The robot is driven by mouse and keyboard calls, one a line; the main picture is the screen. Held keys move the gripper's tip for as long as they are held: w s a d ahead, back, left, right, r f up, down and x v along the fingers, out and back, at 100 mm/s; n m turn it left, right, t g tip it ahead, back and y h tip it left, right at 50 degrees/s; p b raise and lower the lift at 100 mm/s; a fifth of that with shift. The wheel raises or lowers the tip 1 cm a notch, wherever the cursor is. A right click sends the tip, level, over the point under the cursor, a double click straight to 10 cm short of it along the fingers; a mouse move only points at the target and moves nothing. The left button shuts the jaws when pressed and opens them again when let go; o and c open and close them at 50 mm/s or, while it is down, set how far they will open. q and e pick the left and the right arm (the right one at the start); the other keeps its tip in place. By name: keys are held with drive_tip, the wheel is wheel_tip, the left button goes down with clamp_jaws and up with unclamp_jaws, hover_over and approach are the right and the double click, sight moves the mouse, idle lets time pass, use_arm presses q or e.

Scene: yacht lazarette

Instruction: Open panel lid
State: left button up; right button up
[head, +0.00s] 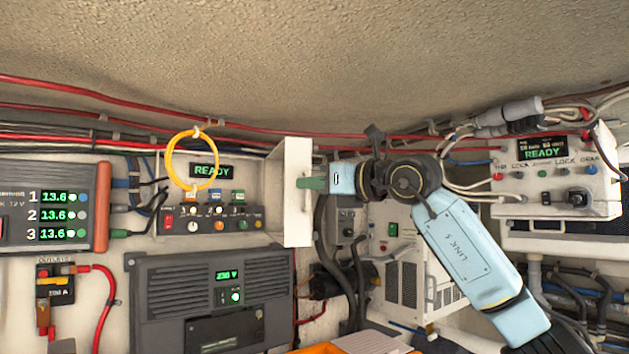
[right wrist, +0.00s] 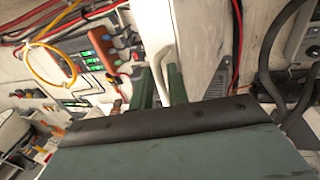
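The panel lid (head: 291,215) is a white plate standing swung out at the right side of the control panel (head: 176,211), so the panel's READY display and switches are exposed. In the right wrist view the lid (right wrist: 198,45) is a pale face beside the fingers. My right gripper (head: 311,183) is at the lid's outer face, with its arm coming from the lower right. In the right wrist view its green fingers (right wrist: 160,88) stand on either side of the lid's white handle (right wrist: 163,73) and appear closed on it. My left gripper is not in view.
A yellow ring (head: 172,166) hangs in front of the panel's upper left. A grey unit with a green display (head: 210,295) sits below. Dark hoses (head: 322,240) run close to the lid's right. Another READY box (head: 545,183) is at far right.

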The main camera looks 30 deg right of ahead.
clamp_jaws()
